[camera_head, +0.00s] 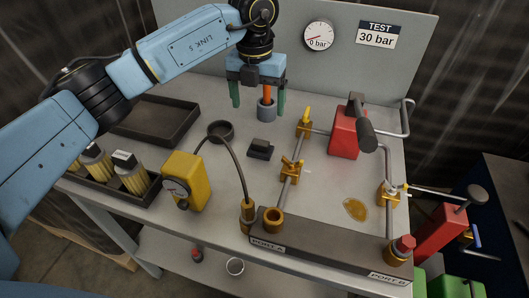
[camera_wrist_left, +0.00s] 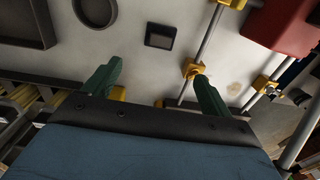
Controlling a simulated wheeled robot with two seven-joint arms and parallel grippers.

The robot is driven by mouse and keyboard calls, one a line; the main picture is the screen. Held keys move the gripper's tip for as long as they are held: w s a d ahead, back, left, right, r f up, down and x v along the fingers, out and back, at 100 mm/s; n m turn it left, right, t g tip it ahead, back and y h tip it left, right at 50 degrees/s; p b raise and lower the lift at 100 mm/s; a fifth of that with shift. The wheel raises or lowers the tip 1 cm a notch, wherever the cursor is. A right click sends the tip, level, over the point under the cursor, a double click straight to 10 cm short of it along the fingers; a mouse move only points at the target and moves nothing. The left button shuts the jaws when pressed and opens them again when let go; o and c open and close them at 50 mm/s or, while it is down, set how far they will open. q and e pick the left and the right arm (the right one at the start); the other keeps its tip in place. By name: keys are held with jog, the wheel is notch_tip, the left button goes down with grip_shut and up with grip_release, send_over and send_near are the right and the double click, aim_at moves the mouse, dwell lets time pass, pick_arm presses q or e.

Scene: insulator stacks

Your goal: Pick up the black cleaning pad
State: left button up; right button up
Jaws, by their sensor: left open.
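The black cleaning pad (camera_head: 260,149) is a small dark block lying on the grey bench top, between the black ring and the brass-fitted pipe. In the left wrist view the pad (camera_wrist_left: 160,36) shows whole, above and between the fingertips in the picture. My left gripper (camera_head: 258,100) has its two green fingers spread apart, with nothing held. It is up over the back part of the bench, apart from the pad. Its fingers (camera_wrist_left: 157,75) also show in the left wrist view. My right gripper is in neither view.
A grey cup (camera_head: 267,109) with an orange handle in it shows between the fingers in the head view. A black ring (camera_head: 220,131), yellow gauge box (camera_head: 184,180), red pump (camera_head: 345,132) and pipework surround the pad. An amber puddle (camera_head: 355,209) lies right. An empty tray (camera_head: 155,121) is left.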

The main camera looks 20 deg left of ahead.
pick_arm(q)
jog(key=b, duration=0.1)
send_over(261, 142)
jog(key=a, duration=0.1)
jog(key=f, duration=0.7)
jog(key=shift+s+f, duration=0.2)
jog(key=shift+f, duration=0.05)
jog(key=f, duration=0.1)
jog(key=f+b, duration=0.1)
jog(key=f, duration=0.1)
jog(key=d+f, duration=0.1)
jog(key=f, duration=0.1)
jog(key=shift+w+f+b, duration=0.15)
jog(key=shift+w+b, duration=0.05)
jog(key=shift+b, duration=0.1)
jog(key=shift+f, duration=0.35)
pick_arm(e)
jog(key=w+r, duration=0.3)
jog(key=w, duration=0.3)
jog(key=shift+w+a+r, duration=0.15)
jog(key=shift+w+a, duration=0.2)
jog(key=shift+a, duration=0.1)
